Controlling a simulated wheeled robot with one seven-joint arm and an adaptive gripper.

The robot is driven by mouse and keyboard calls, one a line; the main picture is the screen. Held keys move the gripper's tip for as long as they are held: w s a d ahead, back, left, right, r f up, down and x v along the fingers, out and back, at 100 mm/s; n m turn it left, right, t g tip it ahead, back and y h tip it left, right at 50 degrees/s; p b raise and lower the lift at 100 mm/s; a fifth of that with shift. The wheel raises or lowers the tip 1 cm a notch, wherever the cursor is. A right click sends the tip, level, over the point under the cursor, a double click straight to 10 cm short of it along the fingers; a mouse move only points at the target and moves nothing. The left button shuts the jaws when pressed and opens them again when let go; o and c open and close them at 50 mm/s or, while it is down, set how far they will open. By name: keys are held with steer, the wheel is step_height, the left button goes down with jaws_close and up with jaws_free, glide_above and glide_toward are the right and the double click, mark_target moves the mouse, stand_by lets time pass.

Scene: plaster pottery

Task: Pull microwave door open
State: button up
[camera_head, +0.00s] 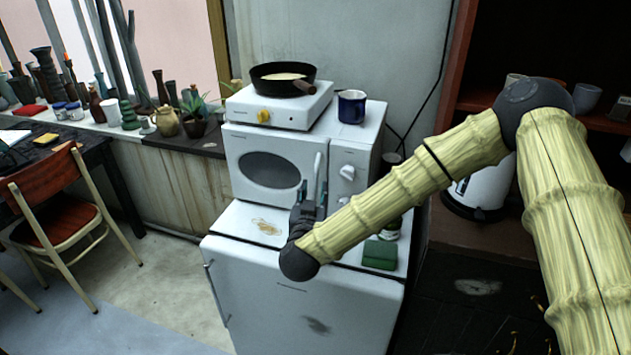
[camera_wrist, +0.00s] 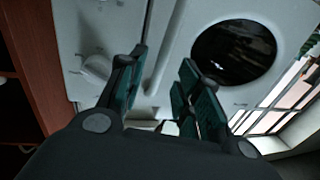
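The white microwave (camera_head: 235,150) stands on a white fridge. Its door, with a dark oval window (camera_head: 268,169), looks shut. The pale upright door handle (camera_head: 317,172) runs along the door's right side. My gripper (camera_head: 312,188) is in front of the handle's lower part. In the wrist view, the fingers of my gripper (camera_wrist: 162,60) are apart. The handle (camera_wrist: 166,48) shows in the gap between them, nearer the left finger. I cannot tell whether either finger touches it. The oval window (camera_wrist: 234,52) lies beyond the right finger, and a control knob (camera_wrist: 97,68) is at the left.
A hot plate (camera_head: 275,115) with a black pan (camera_head: 270,78) and a blue mug (camera_head: 352,107) stand on the microwave. A green sponge (camera_head: 380,254) lies on the fridge top (camera_head: 240,222) at right. A chair (camera_head: 65,205) stands at left; floor between it and the fridge is clear.

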mark_target(315, 185)
steer(key=shift+w+d+p, duration=0.15)
steer(key=shift+w+p, duration=0.05)
steer(key=shift+w, duration=0.9)
steer(key=shift+w+d+p, duration=0.1)
steer(key=shift+w+p, duration=0.1)
steer(key=shift+w, duration=0.85)
steer(key=shift+c, duration=0.4)
jaws_close()
